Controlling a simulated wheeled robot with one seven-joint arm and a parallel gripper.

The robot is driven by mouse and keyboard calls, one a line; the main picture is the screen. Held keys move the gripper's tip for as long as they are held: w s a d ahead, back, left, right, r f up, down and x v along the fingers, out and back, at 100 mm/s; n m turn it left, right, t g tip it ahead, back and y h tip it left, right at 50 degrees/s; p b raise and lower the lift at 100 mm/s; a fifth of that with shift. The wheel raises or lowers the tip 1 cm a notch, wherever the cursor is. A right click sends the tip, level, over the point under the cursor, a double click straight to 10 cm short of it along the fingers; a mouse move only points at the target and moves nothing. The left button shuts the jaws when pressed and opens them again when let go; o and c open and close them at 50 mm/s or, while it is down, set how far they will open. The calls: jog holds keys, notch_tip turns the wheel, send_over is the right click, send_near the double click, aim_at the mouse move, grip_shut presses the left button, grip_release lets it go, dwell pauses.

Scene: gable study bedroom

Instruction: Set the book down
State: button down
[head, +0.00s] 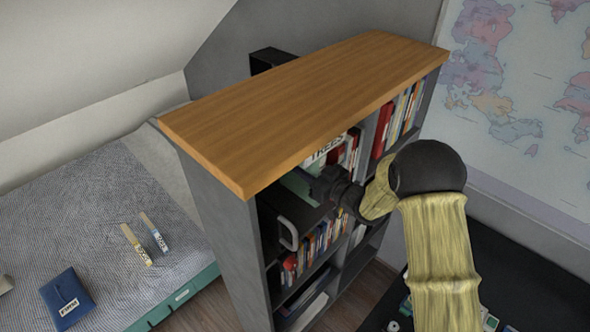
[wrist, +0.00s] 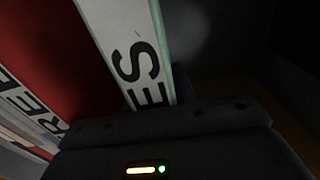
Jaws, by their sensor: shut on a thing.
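The book (head: 326,150) has a white spine with dark lettering that looks like "TREES" and a green cover. It is in an upper compartment of the grey bookcase (head: 222,235), under the wooden top. In the wrist view the book (wrist: 125,40) stands tilted, with "ES" readable on its spine. My gripper (head: 312,187) reaches into the compartment from the front and is shut on the book. Its fingertips are mostly hidden. I cannot tell whether the book's lower edge touches the shelf.
A red book (wrist: 45,50) and other lettered spines are left of the book in the wrist view; dark space is to its right. Lower shelves hold several books (head: 318,245). Left stands a bed (head: 70,215) with a blue book (head: 67,299). A dark desk (head: 520,275) is right.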

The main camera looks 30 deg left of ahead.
aim_at(291, 180)
jog(key=shift+x, duration=0.8)
jog(key=shift+r, duration=0.1)
jog(key=f, duration=0.1)
jog(key=a+f, duration=0.1)
jog(key=f+b, duration=0.1)
jog(key=shift+w+a+f, duration=0.25)
jog(key=shift+w+f, duration=0.05)
jog(key=shift+f, duration=0.05)
jog(key=shift+s+d+r, duration=0.1)
